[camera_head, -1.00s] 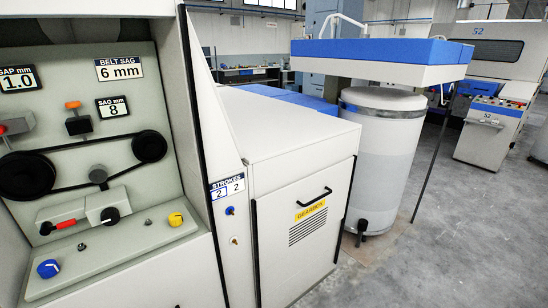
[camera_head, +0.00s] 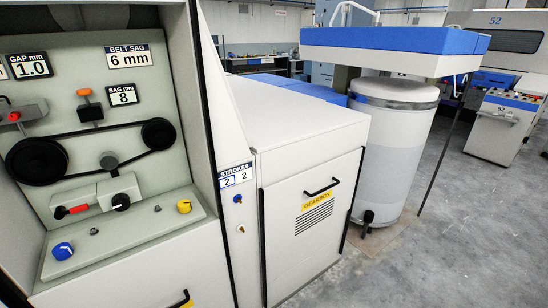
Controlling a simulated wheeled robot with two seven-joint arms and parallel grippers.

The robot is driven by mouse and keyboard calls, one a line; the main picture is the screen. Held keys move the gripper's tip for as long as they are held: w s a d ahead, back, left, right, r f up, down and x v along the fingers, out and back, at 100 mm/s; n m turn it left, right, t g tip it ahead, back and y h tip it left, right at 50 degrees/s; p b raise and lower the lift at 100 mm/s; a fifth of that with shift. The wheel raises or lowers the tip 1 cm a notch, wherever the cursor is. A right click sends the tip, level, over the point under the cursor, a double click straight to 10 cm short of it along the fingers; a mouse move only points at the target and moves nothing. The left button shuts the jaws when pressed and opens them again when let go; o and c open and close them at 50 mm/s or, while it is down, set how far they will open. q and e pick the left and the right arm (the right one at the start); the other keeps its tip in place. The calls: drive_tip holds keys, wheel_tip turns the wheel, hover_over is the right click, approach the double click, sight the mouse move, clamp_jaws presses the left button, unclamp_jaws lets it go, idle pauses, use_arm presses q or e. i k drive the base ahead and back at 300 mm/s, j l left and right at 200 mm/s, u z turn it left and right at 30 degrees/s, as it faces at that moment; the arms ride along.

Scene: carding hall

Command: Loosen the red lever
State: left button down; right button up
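The red lever (camera_head: 76,209) is a short red handle with a dark tip. It lies nearly level at the left end of a grey block (camera_head: 112,191), low in the open machine panel at the left of the head view. A black knob (camera_head: 121,201) sits on the block to its right. Above it a black belt runs around a large left pulley (camera_head: 36,161) and a smaller right pulley (camera_head: 158,134), with a small grey roller (camera_head: 109,161) between them. Neither of my grippers shows in the view.
A blue knob (camera_head: 63,250) and a yellow knob (camera_head: 184,206) sit on the ledge below. An orange-topped lever (camera_head: 87,104) is above the belt. A white gearbox cabinet (camera_head: 310,185) and a tall white can (camera_head: 393,150) stand to the right. Grey floor (camera_head: 465,240) is open at the far right.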

sight(61, 211)
drive_tip(key=u, duration=1.55)
